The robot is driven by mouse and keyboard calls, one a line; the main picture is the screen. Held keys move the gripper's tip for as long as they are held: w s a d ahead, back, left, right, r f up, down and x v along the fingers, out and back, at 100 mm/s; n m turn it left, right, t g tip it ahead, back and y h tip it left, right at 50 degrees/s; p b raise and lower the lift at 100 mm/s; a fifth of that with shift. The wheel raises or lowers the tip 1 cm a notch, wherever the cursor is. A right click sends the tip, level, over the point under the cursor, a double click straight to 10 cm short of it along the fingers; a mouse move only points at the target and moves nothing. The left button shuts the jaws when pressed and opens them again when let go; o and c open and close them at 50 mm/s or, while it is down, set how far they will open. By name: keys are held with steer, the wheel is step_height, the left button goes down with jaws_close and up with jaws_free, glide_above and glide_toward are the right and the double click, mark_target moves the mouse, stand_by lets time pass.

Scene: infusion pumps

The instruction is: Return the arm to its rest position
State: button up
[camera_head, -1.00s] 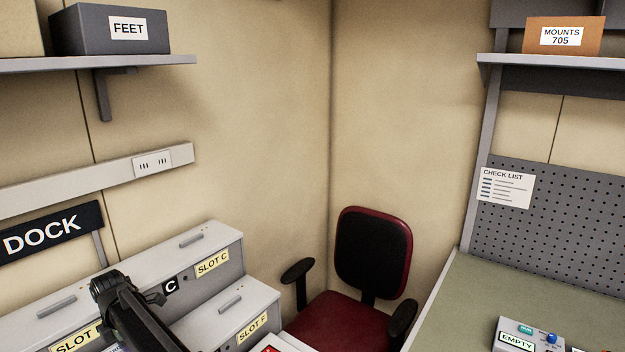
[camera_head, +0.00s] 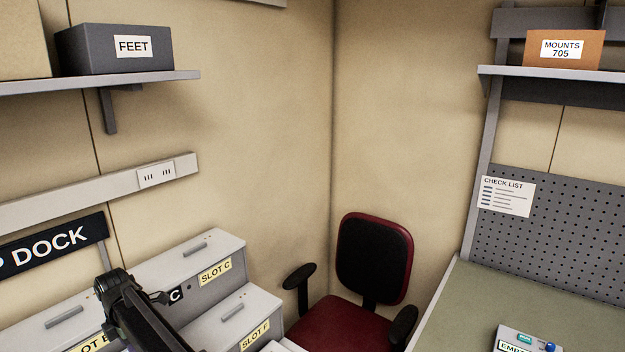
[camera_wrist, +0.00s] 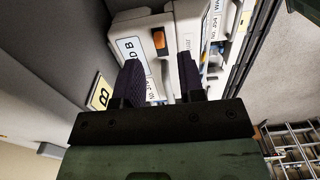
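My gripper (camera_wrist: 158,62) shows in the wrist view with two dark fingers standing apart. A white pump-like unit (camera_wrist: 185,25) with an orange button and a label ending in "D B" is just beyond the fingertips. A pale curved handle-like part shows between the fingers; I cannot tell whether either finger touches it. In the head view my dark arm (camera_head: 135,310) is at the lower left, in front of the grey dock units. The gripper's fingers cannot be made out there.
The dock's slot C unit (camera_head: 190,262) and a lower unit are close to my arm. A red-and-black chair (camera_head: 374,260) stands in the corner. A green-topped bench (camera_head: 500,300) is at right. Shelves hold a FEET box (camera_head: 115,48) and a MOUNTS box (camera_head: 572,50).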

step_height(320, 180, up, 4)
steer(key=p, duration=0.2)
steer(key=shift+f+p, duration=0.15)
steer(key=shift+p, duration=0.2)
steer(key=shift+f, duration=0.15)
steer(key=shift+m, duration=0.9)
steer(key=s+d+f+m+b, duration=0.3)
steer(key=d+m, duration=0.6)
steer(key=d, duration=1.1)
steer(key=s+d+f+m+b, duration=0.4)
steer(key=d+m, duration=0.5)
steer(key=d, duration=1.2)
steer(key=s+d+f+m+b, duration=0.4)
steer(key=d+m, duration=0.5)
steer(key=d, duration=1.2)
